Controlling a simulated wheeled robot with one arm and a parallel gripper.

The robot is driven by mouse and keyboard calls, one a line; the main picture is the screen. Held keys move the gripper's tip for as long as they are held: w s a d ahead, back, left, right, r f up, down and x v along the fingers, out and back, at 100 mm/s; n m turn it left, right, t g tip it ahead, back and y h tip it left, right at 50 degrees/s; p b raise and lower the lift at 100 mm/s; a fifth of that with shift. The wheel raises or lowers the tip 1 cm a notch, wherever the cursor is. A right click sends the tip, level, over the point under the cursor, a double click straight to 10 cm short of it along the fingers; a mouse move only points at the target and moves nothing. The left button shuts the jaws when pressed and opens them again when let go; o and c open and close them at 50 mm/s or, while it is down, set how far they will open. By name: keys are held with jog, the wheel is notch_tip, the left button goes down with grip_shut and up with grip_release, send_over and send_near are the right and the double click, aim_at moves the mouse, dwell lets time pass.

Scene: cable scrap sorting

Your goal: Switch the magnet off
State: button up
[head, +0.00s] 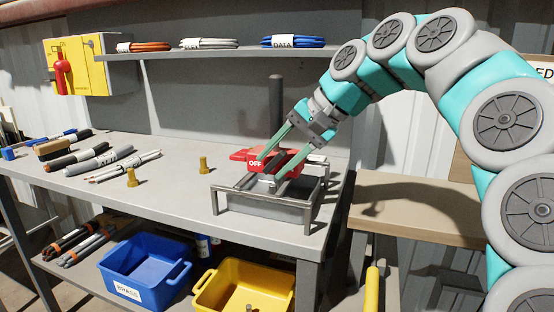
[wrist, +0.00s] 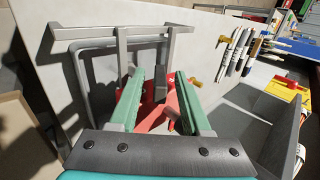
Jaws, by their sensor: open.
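A red part marked OFF (head: 255,167) sits on a low grey block (head: 265,203) with a metal bar frame around it, near the right end of the bench. I take it to be the magnet's switch. The red part also shows in the wrist view (wrist: 128,104), partly hidden by my fingers. My gripper (head: 269,169) comes down from the upper right with its green fingers apart at the red part. In the wrist view the fingers (wrist: 160,80) are spread, with red between and below them. I cannot tell whether they touch it.
The metal frame (head: 320,187) stands close around the block, and a dark post (head: 276,105) rises behind. A shelf (head: 220,51) hangs above. Blue (head: 118,289) and yellow (head: 222,308) bins stand below.

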aim_at(284, 152)
jog(key=v, duration=0.6)
jog(key=shift+d+r, duration=0.1)
jog(key=shift+r, duration=0.1)
jog(key=shift+s+d+r, duration=0.2)
jog(key=shift+d+r, duration=0.25)
jog(key=shift+r, duration=0.05)
